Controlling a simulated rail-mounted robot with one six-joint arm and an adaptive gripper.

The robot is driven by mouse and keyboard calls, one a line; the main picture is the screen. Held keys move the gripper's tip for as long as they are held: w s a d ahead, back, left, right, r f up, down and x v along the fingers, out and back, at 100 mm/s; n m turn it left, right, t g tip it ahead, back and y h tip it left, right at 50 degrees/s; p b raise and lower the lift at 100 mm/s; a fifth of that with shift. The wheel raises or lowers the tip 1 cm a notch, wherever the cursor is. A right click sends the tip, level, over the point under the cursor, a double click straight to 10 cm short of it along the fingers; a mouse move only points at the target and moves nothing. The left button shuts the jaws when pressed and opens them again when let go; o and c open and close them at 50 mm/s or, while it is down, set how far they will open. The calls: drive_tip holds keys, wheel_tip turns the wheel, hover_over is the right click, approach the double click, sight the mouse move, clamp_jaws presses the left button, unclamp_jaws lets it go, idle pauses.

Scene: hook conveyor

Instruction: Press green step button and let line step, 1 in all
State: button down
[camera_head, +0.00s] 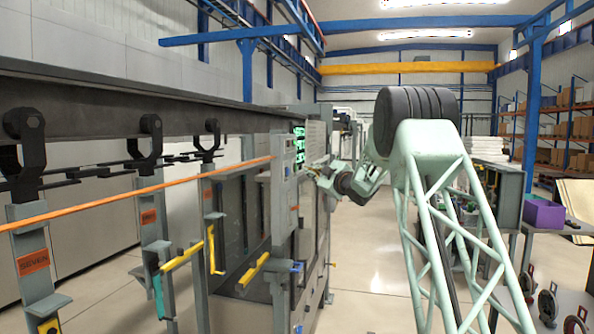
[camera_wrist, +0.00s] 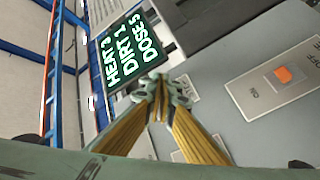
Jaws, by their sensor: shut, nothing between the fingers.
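The control panel (camera_head: 283,190) stands beside the overhead line in the head view; its grey face (camera_wrist: 225,75) fills the right of the wrist view. A dark display (camera_wrist: 125,47) reads HEAT 3, DIRT 1, DOSE 5 in green; it also glows in the head view (camera_head: 299,146). My gripper (camera_wrist: 160,88) is shut and empty, its yellow fingers together in front of the panel, just below the display. In the head view my gripper (camera_head: 318,172) is at the panel's right side. I cannot make out the green step button; the fingertips may hide it. Contact cannot be told.
An orange switch (camera_wrist: 284,74) marked ON is to the right on the panel. Hangers (camera_head: 149,138) on the overhead rail carry labelled posts (camera_head: 33,262) at the left. An orange bar (camera_head: 130,194) crosses before them. A purple bin (camera_head: 543,215) sits at the right.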

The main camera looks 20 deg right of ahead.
drive_tip(key=shift+s+d, duration=0.6)
drive_tip(key=shift+d, duration=0.2)
drive_tip(key=shift+s+d, duration=0.55)
drive_tip(key=shift+d, duration=0.2)
drive_tip(key=shift+a+r, duration=0.1)
drive_tip(key=s+a+r+m+g+h+b, duration=0.15)
drive_tip(key=s+a, duration=0.25)
drive_tip(key=s, duration=0.4)
drive_tip(key=s+a+m+g+h+b, duration=0.1)
drive_tip(key=s+a+m+g+h, duration=0.2)
drive_tip(key=s, duration=0.5)
drive_tip(key=s+a+m+g+h+b, duration=0.1)
drive_tip(key=s+a+m+b, duration=0.15)
drive_tip(key=s+a, duration=0.45)
drive_tip(key=s+a+f+m+g+y+b, duration=0.1)
drive_tip(key=s+a+f+g, duration=0.2)
drive_tip(key=s, duration=1.8)
drive_tip(key=s+a+f+m+g+y+b, duration=0.1)
drive_tip(key=s+a+f+g+b, duration=0.1)
drive_tip(key=s+a+f, duration=0.8)
drive_tip(key=s+a+f+m+g+y+b, duration=0.1)
drive_tip(key=s+a+f+g, duration=0.3)
drive_tip(key=s+f, duration=1)
drive_tip(key=s+a+m, duration=0.1)
drive_tip(key=s+a, duration=0.2)
drive_tip(key=s, duration=1.5)
drive_tip(key=shift+w+a+r, duration=0.1)
